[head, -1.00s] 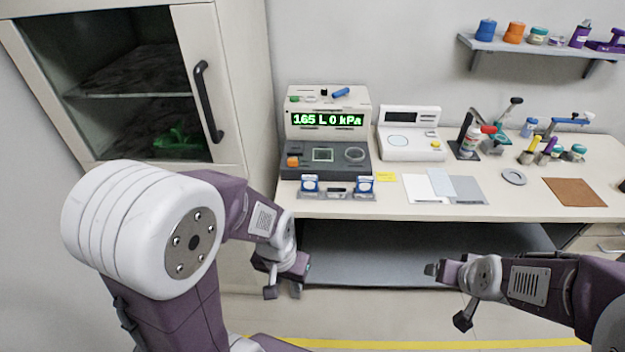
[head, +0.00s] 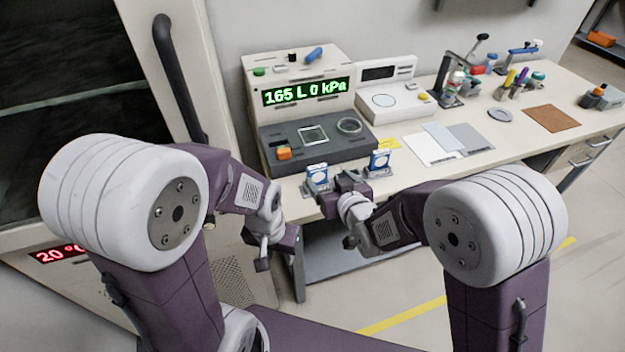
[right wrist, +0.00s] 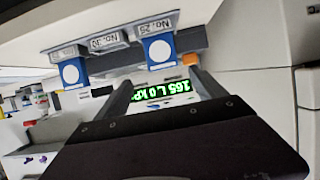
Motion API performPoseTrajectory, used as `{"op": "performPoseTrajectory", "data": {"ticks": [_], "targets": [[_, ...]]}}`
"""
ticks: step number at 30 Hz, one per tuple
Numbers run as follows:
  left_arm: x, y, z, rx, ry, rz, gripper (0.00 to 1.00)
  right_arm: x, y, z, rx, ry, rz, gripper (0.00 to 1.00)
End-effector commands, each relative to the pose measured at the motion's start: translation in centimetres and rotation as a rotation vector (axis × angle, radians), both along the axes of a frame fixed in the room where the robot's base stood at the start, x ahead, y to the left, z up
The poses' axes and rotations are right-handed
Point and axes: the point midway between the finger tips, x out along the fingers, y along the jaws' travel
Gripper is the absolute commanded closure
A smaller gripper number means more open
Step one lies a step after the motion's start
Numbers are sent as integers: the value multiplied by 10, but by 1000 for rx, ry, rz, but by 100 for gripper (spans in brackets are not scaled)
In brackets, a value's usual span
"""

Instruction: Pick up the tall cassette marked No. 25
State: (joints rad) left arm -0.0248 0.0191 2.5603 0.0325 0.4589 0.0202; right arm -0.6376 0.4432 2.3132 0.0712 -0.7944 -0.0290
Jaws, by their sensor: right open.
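The cassette marked No. 25 (head: 317,176) is white with a blue face. It stands at the left of a small rack at the front edge of the bench. My left gripper (head: 290,238) hangs lower left, jaws unclear.
A dark device (head: 330,147) with a green display (head: 306,92) stands behind the rack. A white instrument (head: 388,95), papers (head: 433,147) and a tool stand fill the bench to the right. A cabinet with a handle (head: 178,75) is at left.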

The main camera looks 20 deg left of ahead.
Motion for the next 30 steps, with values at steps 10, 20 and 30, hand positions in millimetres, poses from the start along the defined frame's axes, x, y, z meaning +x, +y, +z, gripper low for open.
{"op": "performPoseTrajectory", "data": {"ticks": [10, 20, 30], "targets": [[0, 0, -1, 0, -1, 0, 64, 20, 21, -14, -1, 1, 13, 20], [0, 0, -1, 0, -1, 0, 64, 43, 37, -27, -1, 1, 12, 20], [0, 0, -1, 0, 0, 0, 64, 65, 52, -38, -1, 1, 12, 20]]}}
